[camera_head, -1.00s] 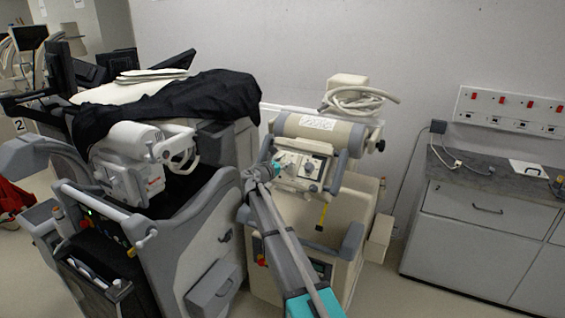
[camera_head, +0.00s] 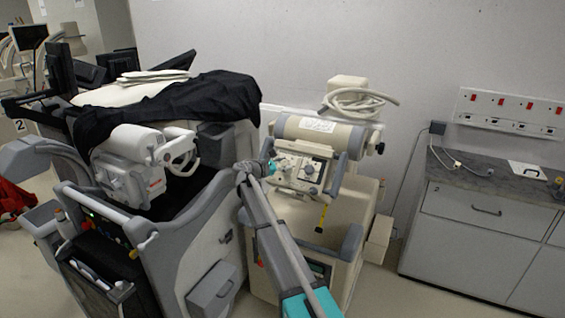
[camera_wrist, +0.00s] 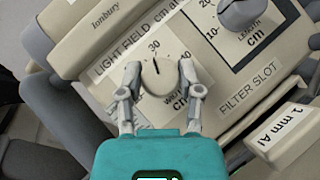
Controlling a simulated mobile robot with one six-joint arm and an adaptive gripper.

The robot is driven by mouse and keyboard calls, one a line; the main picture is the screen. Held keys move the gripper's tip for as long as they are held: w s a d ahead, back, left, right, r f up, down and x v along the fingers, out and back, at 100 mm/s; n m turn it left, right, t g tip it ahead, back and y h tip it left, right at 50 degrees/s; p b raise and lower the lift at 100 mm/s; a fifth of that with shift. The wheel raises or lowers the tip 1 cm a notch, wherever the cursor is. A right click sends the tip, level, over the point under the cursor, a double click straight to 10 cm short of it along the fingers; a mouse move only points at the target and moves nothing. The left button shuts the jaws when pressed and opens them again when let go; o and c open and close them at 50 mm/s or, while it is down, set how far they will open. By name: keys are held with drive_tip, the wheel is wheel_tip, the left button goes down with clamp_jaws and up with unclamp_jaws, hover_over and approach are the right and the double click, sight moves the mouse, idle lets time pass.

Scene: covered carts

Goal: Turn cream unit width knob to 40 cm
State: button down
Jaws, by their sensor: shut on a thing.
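The cream unit (camera_head: 343,214) stands right of centre in the head view, with its control panel (camera_head: 311,172) facing me. In the wrist view the cream width knob (camera_wrist: 158,78) sits on the panel below the printed 30. Its dark pointer line points up, roughly at the 30. A second number to its right, likely 40, is partly covered by my right fingertip. My gripper (camera_wrist: 160,77) is shut on the width knob, one finger on each side. In the head view the teal gripper (camera_head: 267,168) is at the panel's left side; its fingers are too small to make out.
A grey length knob (camera_wrist: 243,12) sits up and right on the same panel, beside the filter slot label (camera_wrist: 248,87). A grey-and-white covered cart (camera_head: 190,235) stands close left of my arm. A counter with drawers (camera_head: 480,225) is at the right.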

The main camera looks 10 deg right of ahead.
drive_tip(key=m+g, duration=0.1)
drive_tip(key=m+g+p, duration=0.1)
drive_tip(key=m, duration=0.1)
drive_tip(key=w+m+g+p, duration=0.1)
drive_tip(key=shift+a+r, duration=0.15)
drive_tip(key=shift+r, duration=0.2)
drive_tip(key=m+g+y+p, duration=0.1)
drive_tip(key=m+g+p, duration=0.1)
drive_tip(key=m+p, duration=0.1)
drive_tip(key=shift+m+g, duration=0.4)
drive_tip(key=shift+m, duration=0.3)
drive_tip(key=m+g+y+p, duration=0.2)
drive_tip(key=m+p, duration=0.1)
drive_tip(key=shift+s+f+m+g+y+p, duration=0.1)
drive_tip(key=shift+m+g+y+p, duration=0.4)
drive_tip(key=shift+m+y+p, duration=0.5)
drive_tip(key=shift+m, duration=0.3)
drive_tip(key=shift+c, duration=1.3)
unclamp_jaws()
drive_tip(key=shift+s+f, duration=0.1)
drive_tip(key=shift+f, duration=0.05)
drive_tip(key=shift+s, duration=0.15)
